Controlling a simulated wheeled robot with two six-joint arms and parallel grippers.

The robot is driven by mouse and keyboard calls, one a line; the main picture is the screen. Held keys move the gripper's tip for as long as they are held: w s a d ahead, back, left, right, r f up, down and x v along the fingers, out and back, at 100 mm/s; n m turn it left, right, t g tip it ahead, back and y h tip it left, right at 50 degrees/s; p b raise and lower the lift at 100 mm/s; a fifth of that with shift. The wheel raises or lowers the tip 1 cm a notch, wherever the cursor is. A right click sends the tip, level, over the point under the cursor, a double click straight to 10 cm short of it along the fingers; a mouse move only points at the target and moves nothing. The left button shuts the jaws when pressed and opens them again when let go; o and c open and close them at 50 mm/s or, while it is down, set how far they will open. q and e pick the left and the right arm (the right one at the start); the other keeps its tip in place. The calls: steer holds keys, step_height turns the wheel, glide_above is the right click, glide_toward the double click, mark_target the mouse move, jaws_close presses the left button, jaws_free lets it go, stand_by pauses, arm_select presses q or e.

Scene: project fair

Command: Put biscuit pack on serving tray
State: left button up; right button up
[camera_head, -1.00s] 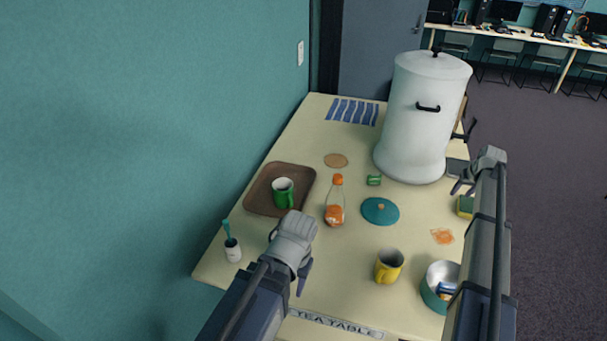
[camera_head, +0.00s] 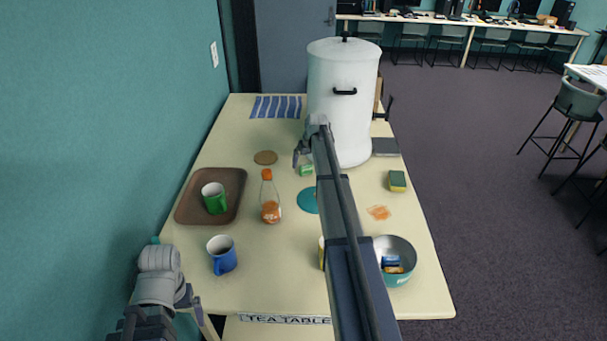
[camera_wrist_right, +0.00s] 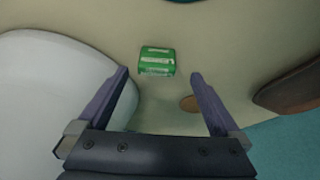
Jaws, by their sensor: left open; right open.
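The biscuit pack, a small green packet (camera_head: 306,170), lies on the table in front of the white urn, partly hidden by my right gripper (camera_head: 302,156). In the right wrist view the green packet (camera_wrist_right: 157,61) lies just beyond and between the fingertips of the open, empty right gripper (camera_wrist_right: 159,74). The brown serving tray (camera_head: 183,213) is on the left side of the table with a green mug (camera_head: 216,203) standing on it; the tray's edge also shows in the right wrist view (camera_wrist_right: 290,95). My left gripper (camera_head: 202,318) is open at the table's near left corner, apart from everything.
The white urn (camera_head: 340,110) stands close to the right of the packet. An orange-capped bottle (camera_head: 270,205) stands between tray and packet. A blue mug (camera_head: 222,258), teal lid (camera_head: 306,200), cork coaster (camera_head: 265,157), sponge (camera_head: 397,181) and bowl (camera_head: 398,275) are around.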

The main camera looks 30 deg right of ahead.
mark_target(306, 166)
steer(key=shift+d+b+x, duration=0.2)
steer(key=shift+b+x, duration=2.2)
steer(key=shift+x, duration=0.25)
steer(key=shift+s+r, duration=0.1)
steer(key=shift+c, duration=0.5)
steer(key=c, duration=1.3)
steer(key=shift+r, duration=0.1)
step_height(306, 166, up, 10)
steer(key=p, duration=1)
